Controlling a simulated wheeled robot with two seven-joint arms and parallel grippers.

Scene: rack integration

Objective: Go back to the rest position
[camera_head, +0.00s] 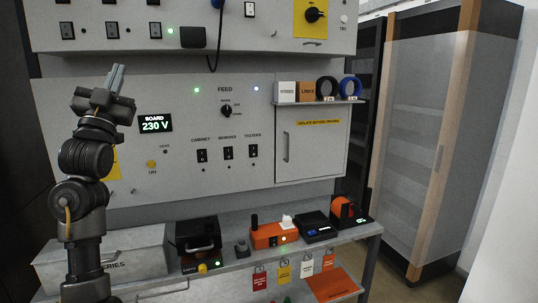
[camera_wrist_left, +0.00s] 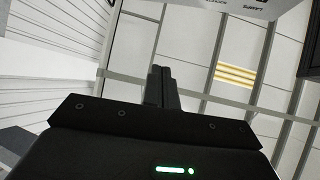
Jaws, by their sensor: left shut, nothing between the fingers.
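My left gripper (camera_head: 116,76) is raised in front of the grey switch panel (camera_head: 240,140), left of the "BOARD 230 V" display (camera_head: 155,123). Its fingers point up and are together, with nothing between them. In the left wrist view the closed fingers (camera_wrist_left: 161,84) point toward a ceiling of pale panels (camera_wrist_left: 190,50). My right gripper is not in view.
A grey bench (camera_head: 347,234) below the panel bears a grey case (camera_head: 110,255), a black box (camera_head: 197,235) and an orange device (camera_head: 270,236). Tags hang from its front edge. A small shelf (camera_head: 318,102) holds boxes and tape rolls. A tall cabinet (camera_head: 430,140) stands at right.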

